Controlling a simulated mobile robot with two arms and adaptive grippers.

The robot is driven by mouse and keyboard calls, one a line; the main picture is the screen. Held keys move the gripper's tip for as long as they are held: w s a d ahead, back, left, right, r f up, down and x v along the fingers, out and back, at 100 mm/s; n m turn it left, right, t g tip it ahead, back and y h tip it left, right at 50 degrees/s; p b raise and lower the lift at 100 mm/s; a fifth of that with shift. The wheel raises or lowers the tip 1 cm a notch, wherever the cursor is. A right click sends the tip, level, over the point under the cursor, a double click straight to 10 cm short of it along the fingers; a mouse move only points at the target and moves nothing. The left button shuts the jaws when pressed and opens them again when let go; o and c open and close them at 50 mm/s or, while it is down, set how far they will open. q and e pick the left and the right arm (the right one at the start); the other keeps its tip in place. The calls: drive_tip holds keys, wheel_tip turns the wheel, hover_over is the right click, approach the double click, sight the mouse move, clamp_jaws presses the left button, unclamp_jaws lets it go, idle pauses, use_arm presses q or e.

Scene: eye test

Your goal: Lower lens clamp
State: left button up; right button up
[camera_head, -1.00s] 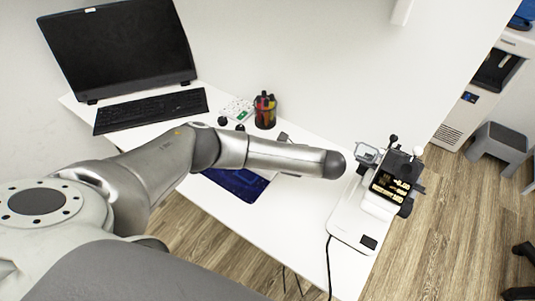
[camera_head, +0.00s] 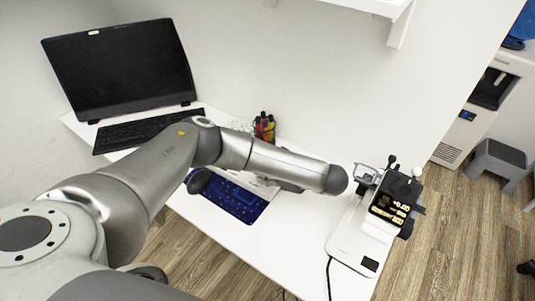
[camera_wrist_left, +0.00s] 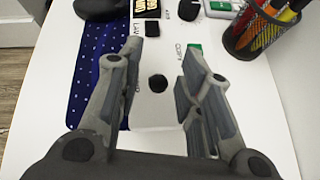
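My left gripper (camera_head: 287,186) is left of the device, mostly hidden under my forearm. The left wrist view shows it (camera_wrist_left: 163,55) open and empty, fingers apart over a white sheet and a dark round spot (camera_wrist_left: 158,83). My right gripper is not in view.
A blue dotted cloth (camera_head: 235,203) lies below my arm, and a pen cup (camera_head: 264,128) stands behind it. A laptop (camera_head: 122,70) fills the left. A shelf (camera_head: 397,30) juts from the wall above. A cable (camera_head: 328,278) hangs off the front edge.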

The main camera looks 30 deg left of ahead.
use_arm(q)
drive_tip(key=shift+r, duration=3.85)
drive_tip(key=shift+s+f, duration=0.1)
